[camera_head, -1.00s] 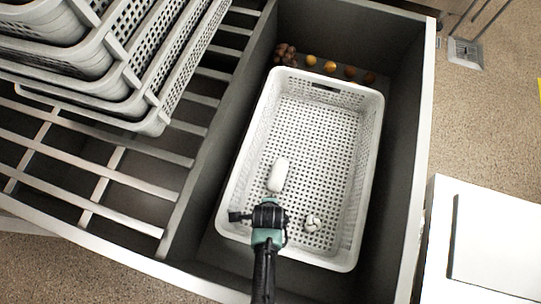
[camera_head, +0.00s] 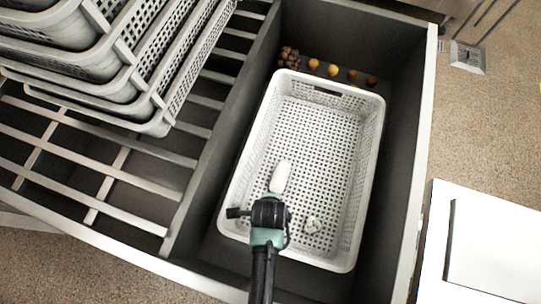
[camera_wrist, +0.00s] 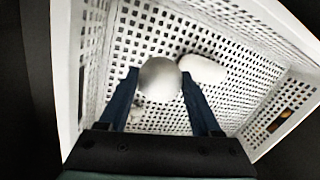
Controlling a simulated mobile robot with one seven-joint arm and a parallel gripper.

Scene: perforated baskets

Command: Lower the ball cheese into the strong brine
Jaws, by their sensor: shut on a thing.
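A pale, smooth ball (camera_wrist: 160,76), which looks like the ball cheese, sits between the two dark blue fingers of my gripper (camera_wrist: 165,95) in the wrist view. My gripper is shut on it. In the head view my gripper (camera_head: 270,212) is over the near left part of a white perforated basket (camera_head: 372,150), and it hides the ball. I cannot tell the ball's height above the basket floor. I see no clear liquid surface that I could name as the strong brine.
A white oblong piece (camera_head: 281,176) lies in the basket just beyond my gripper. A small whitish piece (camera_head: 313,224) lies to its right. The basket stands in a dark-walled bin (camera_head: 405,150). Stacked baskets (camera_head: 150,70) are at upper left. The basket's far half is clear.

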